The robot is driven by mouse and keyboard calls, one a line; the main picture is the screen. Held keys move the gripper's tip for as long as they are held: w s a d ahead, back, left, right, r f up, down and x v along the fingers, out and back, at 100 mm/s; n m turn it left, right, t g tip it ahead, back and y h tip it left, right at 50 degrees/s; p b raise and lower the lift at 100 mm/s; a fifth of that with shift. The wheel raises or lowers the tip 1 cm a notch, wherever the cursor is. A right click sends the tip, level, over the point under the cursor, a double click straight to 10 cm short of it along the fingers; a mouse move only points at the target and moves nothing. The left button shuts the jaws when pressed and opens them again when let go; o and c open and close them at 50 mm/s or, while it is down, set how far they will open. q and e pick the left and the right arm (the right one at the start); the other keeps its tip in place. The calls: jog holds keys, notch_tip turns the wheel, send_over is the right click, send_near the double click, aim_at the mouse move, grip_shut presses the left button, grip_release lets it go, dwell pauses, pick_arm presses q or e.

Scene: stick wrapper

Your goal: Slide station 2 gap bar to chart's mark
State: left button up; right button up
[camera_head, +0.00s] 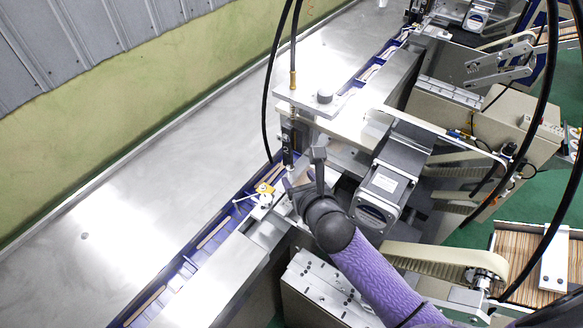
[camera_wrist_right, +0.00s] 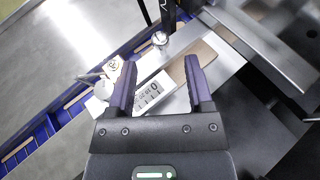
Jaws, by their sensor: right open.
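My right gripper (camera_head: 292,188) reaches in from the lower right to the station marked 2 (camera_head: 286,150). In the right wrist view its two dark fingers (camera_wrist_right: 160,68) are apart, with nothing clearly held between them. A white scale strip with black numbers and ticks (camera_wrist_right: 153,94) lies below and between the fingers. A flat brown piece (camera_wrist_right: 204,52) runs close by the right finger. A small tan tag with a round symbol (camera_wrist_right: 114,67) sits left of the left finger; it shows yellow in the head view (camera_head: 265,188). I cannot tell which part is the gap bar.
A blue channel with sticks (camera_head: 212,235) runs diagonally past the station. A grey motor block (camera_head: 390,180) stands right of my wrist. Black cables hang near the arm. The metal table (camera_head: 150,190) at left is clear. A crate of sticks (camera_head: 520,250) is at right.

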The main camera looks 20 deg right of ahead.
aim_at(291, 168)
jog(key=b+x, duration=0.1)
jog(key=x, duration=0.3)
jog(key=shift+w+f, duration=0.15)
jog(key=shift+w, duration=0.15)
grip_shut()
dwell(1.1)
